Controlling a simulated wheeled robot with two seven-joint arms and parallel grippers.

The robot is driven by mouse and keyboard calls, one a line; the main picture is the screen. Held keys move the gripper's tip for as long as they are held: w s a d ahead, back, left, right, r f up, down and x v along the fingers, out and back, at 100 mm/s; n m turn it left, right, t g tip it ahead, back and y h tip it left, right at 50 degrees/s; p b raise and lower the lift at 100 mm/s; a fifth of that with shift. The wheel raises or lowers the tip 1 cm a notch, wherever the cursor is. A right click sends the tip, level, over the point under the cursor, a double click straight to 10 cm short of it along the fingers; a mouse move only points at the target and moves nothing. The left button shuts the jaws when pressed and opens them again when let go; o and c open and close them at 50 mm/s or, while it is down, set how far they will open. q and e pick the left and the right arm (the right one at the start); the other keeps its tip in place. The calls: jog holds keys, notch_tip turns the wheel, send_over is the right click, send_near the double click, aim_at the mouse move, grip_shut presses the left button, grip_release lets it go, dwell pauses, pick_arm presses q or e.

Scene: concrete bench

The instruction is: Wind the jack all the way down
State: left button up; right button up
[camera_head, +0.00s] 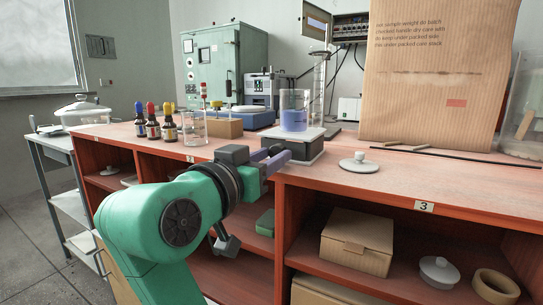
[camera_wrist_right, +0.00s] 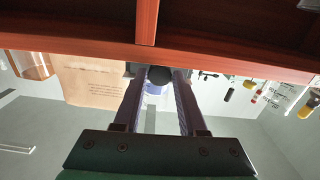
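The jack (camera_head: 300,147) is a low dark block with a pale top plate, standing at the front edge of the red bench. A glass beaker with violet-blue liquid (camera_head: 293,120) stands upright on its plate. My right gripper (camera_head: 275,159) reaches the jack's front left side from the bench front. In the right wrist view, which looks upside down, a round dark knob (camera_wrist_right: 160,74) fills the gap between the fingertips (camera_wrist_right: 160,82), and both fingers appear to touch it. The knob is hidden in the head view. My left gripper is out of view.
Left of the jack are an empty beaker (camera_head: 194,127), several dropper bottles (camera_head: 153,124) and a wooden block (camera_head: 224,127). To the right are a white lid (camera_head: 359,163), a dark rod (camera_head: 455,155) and a large paper bag (camera_head: 435,75). Open shelves lie below.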

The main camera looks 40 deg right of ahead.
grip_shut()
jog(key=n+p, duration=0.1)
jog(key=n, duration=0.1)
jog(key=shift+r+n+p, duration=0.2)
jog(key=shift+n+p, duration=0.2)
jog(key=shift+n, duration=0.5)
jog(key=shift+f, duration=0.15)
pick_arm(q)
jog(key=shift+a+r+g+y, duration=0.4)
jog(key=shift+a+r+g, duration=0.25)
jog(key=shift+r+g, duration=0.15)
pick_arm(e)
jog(key=o, duration=0.6)
grip_release()
jog(key=shift+o, duration=0.2)
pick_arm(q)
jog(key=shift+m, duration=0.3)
